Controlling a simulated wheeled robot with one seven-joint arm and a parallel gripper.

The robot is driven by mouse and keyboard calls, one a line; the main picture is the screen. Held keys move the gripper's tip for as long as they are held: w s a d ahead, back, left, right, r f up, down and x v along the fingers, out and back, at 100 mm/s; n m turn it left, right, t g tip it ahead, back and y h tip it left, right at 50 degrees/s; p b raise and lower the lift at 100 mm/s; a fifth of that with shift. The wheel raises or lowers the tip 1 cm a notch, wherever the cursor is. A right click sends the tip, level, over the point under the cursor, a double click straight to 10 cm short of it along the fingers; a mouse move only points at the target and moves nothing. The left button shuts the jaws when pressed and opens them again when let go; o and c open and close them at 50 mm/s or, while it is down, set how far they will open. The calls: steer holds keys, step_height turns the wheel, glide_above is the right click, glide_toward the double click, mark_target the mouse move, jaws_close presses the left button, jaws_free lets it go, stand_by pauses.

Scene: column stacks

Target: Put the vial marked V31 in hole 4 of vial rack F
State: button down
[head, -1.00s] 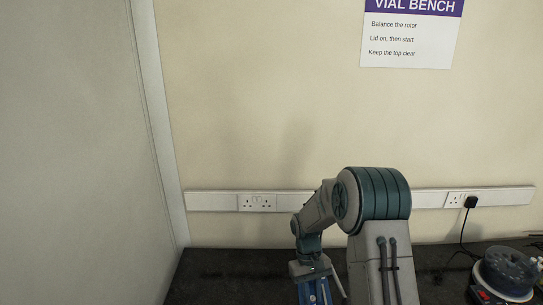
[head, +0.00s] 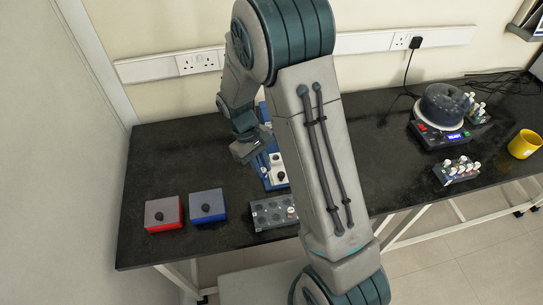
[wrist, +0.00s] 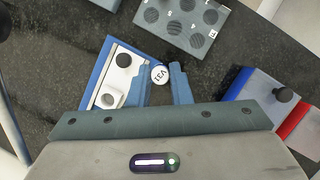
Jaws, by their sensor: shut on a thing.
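My gripper (wrist: 161,76) is shut on the vial marked V31 (wrist: 160,73). Its round white cap, with the mark readable, shows between the two blue fingers in the wrist view. The vial's body is hidden below the cap. Vial rack F (wrist: 188,42) is a grey block with dark round holes at the top of the wrist view, beyond the fingertips and apart from them. In the head view the rack (head: 262,223) stands at the bench's front edge, with a pale-topped vial at its right end. My gripper (head: 246,151) is behind it, to the left.
A blue holder with a white block (wrist: 119,77), black knob and empty round opening lies just left of my fingers. Red (head: 164,214) and blue (head: 206,206) knobbed boxes stand at left. A centrifuge (head: 441,108), another vial rack (head: 457,172) and yellow mug (head: 525,144) are right.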

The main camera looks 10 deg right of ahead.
steer(key=s+a+f+n+b, duration=0.1)
steer(key=s+n, duration=0.1)
steer(key=s+a+f+n+t+b, duration=0.1)
steer(key=s+b, duration=0.1)
steer(key=s+a+f+n+h+b, duration=0.1)
steer(key=s+n+b, duration=0.1)
steer(key=shift+s+f+n, duration=0.2)
steer(key=shift+s+n, duration=0.05)
steer(key=shift+n, duration=0.05)
steer(key=shift+f+b, duration=0.4)
steer(key=shift+b, duration=0.15)
steer(key=shift+f+b, duration=0.3)
steer(key=shift+f, duration=0.4)
stand_by(1.1)
steer(key=shift+f, duration=0.4)
steer(key=c, duration=0.9)
jaws_free()
steer(key=shift+r, duration=0.15)
steer(key=shift+r+p, duration=2.25)
steer(key=shift+r, duration=0.65)
